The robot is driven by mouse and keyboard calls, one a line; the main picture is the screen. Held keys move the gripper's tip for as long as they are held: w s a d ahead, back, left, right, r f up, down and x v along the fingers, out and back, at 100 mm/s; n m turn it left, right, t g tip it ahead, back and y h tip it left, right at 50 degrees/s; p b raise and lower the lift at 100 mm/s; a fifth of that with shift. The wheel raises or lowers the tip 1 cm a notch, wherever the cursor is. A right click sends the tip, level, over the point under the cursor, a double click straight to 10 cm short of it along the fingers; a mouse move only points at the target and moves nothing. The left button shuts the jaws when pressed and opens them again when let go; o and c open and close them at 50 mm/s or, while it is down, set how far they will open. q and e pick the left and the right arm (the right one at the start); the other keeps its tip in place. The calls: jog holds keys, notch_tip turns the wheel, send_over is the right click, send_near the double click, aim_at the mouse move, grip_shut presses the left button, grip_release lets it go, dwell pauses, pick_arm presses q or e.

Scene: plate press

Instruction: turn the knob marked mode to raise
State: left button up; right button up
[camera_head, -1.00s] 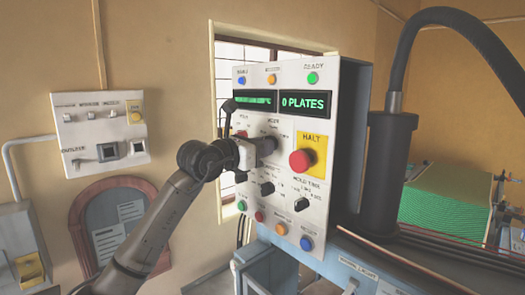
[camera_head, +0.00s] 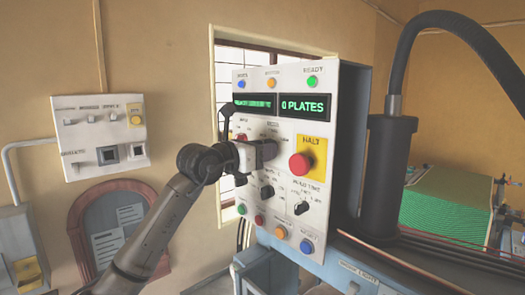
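The white control panel (camera_head: 251,208) stands upright in the middle of the head view. A knob label, too small to read surely, shows on its upper middle part. My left gripper (camera_head: 266,151) is right at the panel face below that label, and its dark fingertips cover the knob there. The knob marked mode and its pointer are hidden behind the fingers, so its setting cannot be read. I cannot tell whether the fingers are closed on it. My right gripper is not in view.
A red halt button (camera_head: 301,164) on a yellow plate sits just right of my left gripper. Black selector knobs (camera_head: 301,208) and coloured buttons lie below. A green display (camera_head: 304,106) reads 0 PLATES. A wall switch box (camera_head: 100,135) hangs at left.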

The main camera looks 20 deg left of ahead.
pick_arm(q)
jog(key=b+v, duration=0.4)
jog(key=v, duration=1)
jog(key=shift+d, duration=0.1)
dwell(0.6)
dwell(0.7)
